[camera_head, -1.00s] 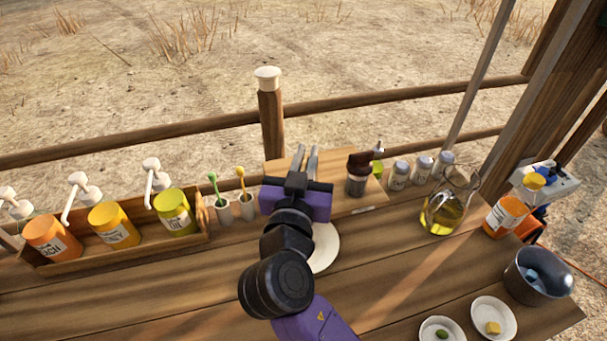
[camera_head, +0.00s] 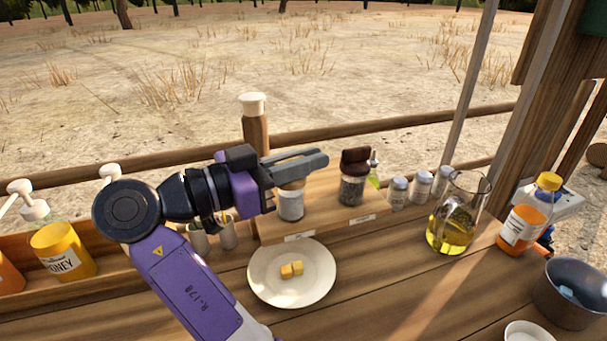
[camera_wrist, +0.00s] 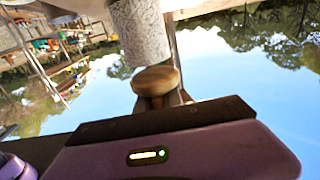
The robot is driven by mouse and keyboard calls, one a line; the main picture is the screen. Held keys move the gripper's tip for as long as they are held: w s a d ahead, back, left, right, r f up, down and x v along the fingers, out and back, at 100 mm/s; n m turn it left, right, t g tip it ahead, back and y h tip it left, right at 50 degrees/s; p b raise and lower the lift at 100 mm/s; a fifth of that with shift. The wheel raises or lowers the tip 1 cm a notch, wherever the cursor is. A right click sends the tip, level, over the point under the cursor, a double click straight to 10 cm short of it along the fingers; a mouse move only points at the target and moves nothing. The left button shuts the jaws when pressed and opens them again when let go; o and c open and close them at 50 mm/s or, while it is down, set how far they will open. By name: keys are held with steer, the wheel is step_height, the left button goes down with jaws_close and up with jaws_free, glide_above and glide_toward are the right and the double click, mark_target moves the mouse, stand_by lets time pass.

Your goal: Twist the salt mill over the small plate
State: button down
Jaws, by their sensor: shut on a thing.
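The salt mill (camera_head: 290,203) has a clear body with pale contents. It is upright at the left end of the wooden board, above a small label; I cannot tell whether its base touches the board. My gripper (camera_head: 312,162) comes from the left and is shut on its top, hiding most of it. In the wrist view, the mill's grainy body (camera_wrist: 140,35) and round wooden top (camera_wrist: 157,79) show at the fingers. The small white plate (camera_head: 262,290) lies in front of the board, with yellow cubes (camera_head: 291,270) on it.
A dark-topped mill (camera_head: 352,188) stands close on the right. Small jars (camera_head: 397,192), an oil jug (camera_head: 438,232), an orange bottle (camera_head: 523,222) and a metal pot (camera_head: 575,292) stand further right. A honey pump bottle (camera_head: 60,250) is at left.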

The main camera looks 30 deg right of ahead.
steer(key=m+g+b, duration=0.2)
steer(key=g, duration=0.1)
steer(key=g+b, duration=0.1)
steer(key=b, duration=0.1)
steer(key=shift+s+a+f+m+y, duration=0.1)
steer(key=shift+s+f+m+y, duration=0.2)
steer(key=shift+s+m, duration=0.1)
steer(key=shift+s+r+m+g+b, duration=0.1)
steer(key=shift+r+m+g+b, duration=0.1)
steer(key=shift+m+g+b, duration=0.65)
steer(key=shift+r+g+y+b, duration=0.1)
steer(key=shift+g+y+b, duration=0.2)
steer(key=shift+g, duration=0.05)
steer(key=c, duration=1.5)
jaws_free()
steer(key=shift+r, duration=0.15)
step_height(320, 180, up, 20)
steer(key=shift+f+p, duration=0.1)
steer(key=shift+p, duration=1)
